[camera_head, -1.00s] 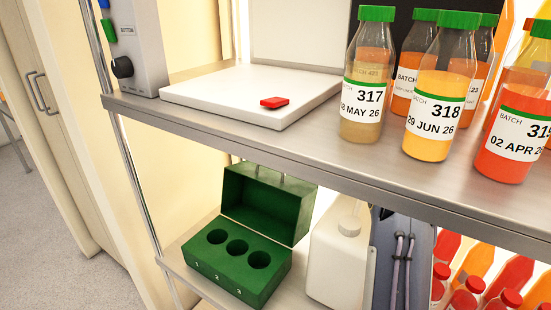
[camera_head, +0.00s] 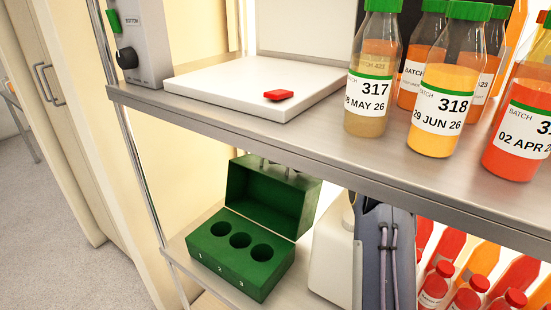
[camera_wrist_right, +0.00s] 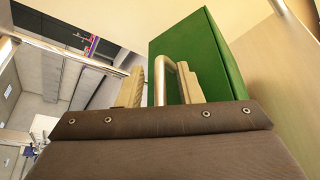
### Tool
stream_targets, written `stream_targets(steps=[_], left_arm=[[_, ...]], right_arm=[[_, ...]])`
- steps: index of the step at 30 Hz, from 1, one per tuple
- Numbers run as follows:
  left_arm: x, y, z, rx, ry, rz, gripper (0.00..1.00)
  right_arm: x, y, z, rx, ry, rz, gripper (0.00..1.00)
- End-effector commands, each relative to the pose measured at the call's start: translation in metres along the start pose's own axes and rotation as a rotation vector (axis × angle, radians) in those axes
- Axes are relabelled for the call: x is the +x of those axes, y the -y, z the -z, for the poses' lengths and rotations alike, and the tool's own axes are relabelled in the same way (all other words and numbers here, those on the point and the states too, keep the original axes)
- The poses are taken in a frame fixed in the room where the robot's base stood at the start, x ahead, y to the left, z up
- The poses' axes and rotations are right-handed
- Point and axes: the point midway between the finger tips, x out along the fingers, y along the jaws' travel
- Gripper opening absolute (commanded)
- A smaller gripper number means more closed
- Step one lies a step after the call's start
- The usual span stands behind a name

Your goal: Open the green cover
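The green box (camera_head: 230,269) stands on the lower shelf, with three round holes in its top marked 1, 2 and 3. Its green cover (camera_head: 262,200) stands raised along the back of the box, so the holes are exposed. The cover also shows in the right wrist view (camera_wrist_right: 207,58) with a metal handle (camera_wrist_right: 170,66). My right gripper (camera_wrist_right: 166,84) has its two beige fingers apart, with the handle between them. Firm contact with the handle is not clear. My right fingers are hidden in the head view. My left gripper is not in view.
The upper shelf's edge (camera_head: 300,155) overhangs the box. A white jug (camera_head: 331,258) stands right of the box, with several red and orange bottles farther right. Above are juice bottles, a white plate (camera_head: 215,88) with a red piece (camera_head: 278,95), and a grey control box (camera_head: 140,45).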

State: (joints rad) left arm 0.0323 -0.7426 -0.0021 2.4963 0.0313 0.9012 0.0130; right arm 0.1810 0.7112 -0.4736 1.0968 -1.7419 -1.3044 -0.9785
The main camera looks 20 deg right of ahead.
Motion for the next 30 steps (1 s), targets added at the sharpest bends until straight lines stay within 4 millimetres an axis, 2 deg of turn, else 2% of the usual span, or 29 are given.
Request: stream_targets(steps=[1, 9, 17, 25, 30], left_arm=[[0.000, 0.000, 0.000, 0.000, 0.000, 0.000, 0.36], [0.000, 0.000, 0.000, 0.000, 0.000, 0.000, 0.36], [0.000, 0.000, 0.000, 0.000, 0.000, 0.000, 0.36], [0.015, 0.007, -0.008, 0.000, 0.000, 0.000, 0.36], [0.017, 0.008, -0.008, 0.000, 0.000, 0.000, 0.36]], right_arm=[[0.000, 0.000, 0.000, 0.000, 0.000, 0.000, 0.33], [-0.001, 0.000, 0.000, 0.000, 0.000, 0.000, 0.00], [0.000, 0.000, 0.000, -0.002, 0.000, 0.001, 0.00], [0.006, -0.029, 0.013, -0.140, -0.001, 0.056, 0.00], [0.007, -0.037, 0.017, -0.184, -0.002, 0.079, 0.00]])
